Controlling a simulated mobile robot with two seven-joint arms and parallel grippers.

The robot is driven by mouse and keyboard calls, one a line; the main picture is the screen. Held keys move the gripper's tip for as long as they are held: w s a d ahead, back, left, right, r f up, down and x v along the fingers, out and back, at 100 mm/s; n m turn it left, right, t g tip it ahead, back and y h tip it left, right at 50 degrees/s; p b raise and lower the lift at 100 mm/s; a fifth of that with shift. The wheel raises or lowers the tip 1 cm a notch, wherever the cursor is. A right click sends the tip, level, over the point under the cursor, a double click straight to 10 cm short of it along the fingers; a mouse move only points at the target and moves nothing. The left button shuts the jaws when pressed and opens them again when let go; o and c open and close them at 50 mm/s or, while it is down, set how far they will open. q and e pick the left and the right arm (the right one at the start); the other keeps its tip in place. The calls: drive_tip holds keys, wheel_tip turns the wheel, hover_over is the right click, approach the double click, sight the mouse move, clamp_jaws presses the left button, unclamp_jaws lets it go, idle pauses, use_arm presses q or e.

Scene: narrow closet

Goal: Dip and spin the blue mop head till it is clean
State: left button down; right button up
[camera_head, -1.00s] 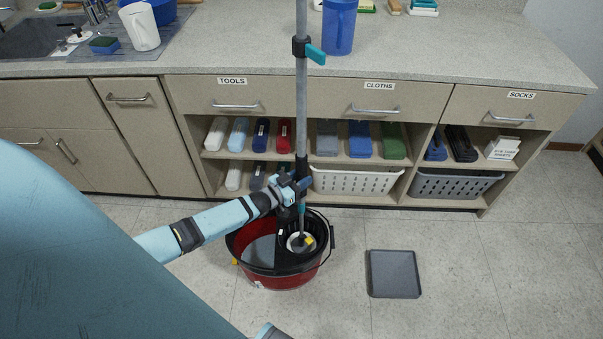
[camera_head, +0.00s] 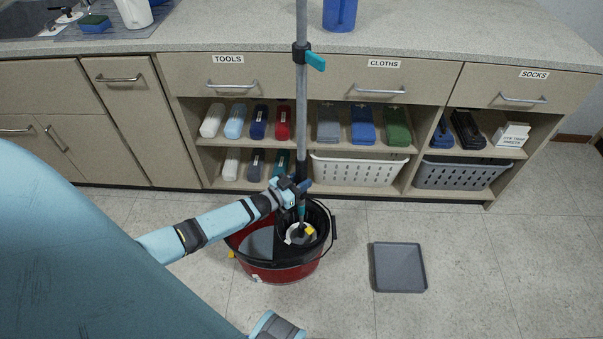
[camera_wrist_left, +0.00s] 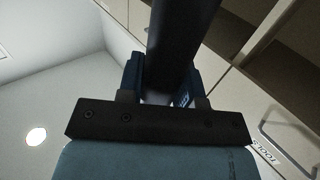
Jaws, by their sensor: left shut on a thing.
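The mop's long grey handle (camera_head: 303,110) stands upright with a teal clamp lever (camera_head: 315,60) on it. My left gripper (camera_head: 301,189) is shut around the dark lower part of the handle, above the bucket. The left wrist view shows the dark shaft (camera_wrist_left: 180,40) between the fingers. The red bucket (camera_head: 280,272) stands on the floor with grey water (camera_head: 258,243) in its left part. The mop's lower end is in the black spin basket (camera_head: 318,217) on the right side. The blue mop head cannot be made out.
A grey flat tray (camera_head: 398,268) lies on the floor right of the bucket. Behind stands a counter (camera_head: 430,36) with open shelves holding folded cloths (camera_head: 362,125), a white basket (camera_head: 358,169) and a grey basket (camera_head: 462,173). The floor right of the tray is clear.

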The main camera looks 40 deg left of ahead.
drive_tip(key=r+p, duration=0.1)
drive_tip(key=p, duration=0.3)
drive_tip(key=r+p, duration=0.1)
drive_tip(key=p, duration=0.3)
drive_tip(key=shift+s+d+r+m+g+h, duration=0.15)
drive_tip(key=shift+d+r+m+g+h, duration=0.15)
drive_tip(key=shift+d+g, duration=0.1)
drive_tip(key=shift+a+r, duration=0.1)
drive_tip(key=shift+r, duration=0.05)
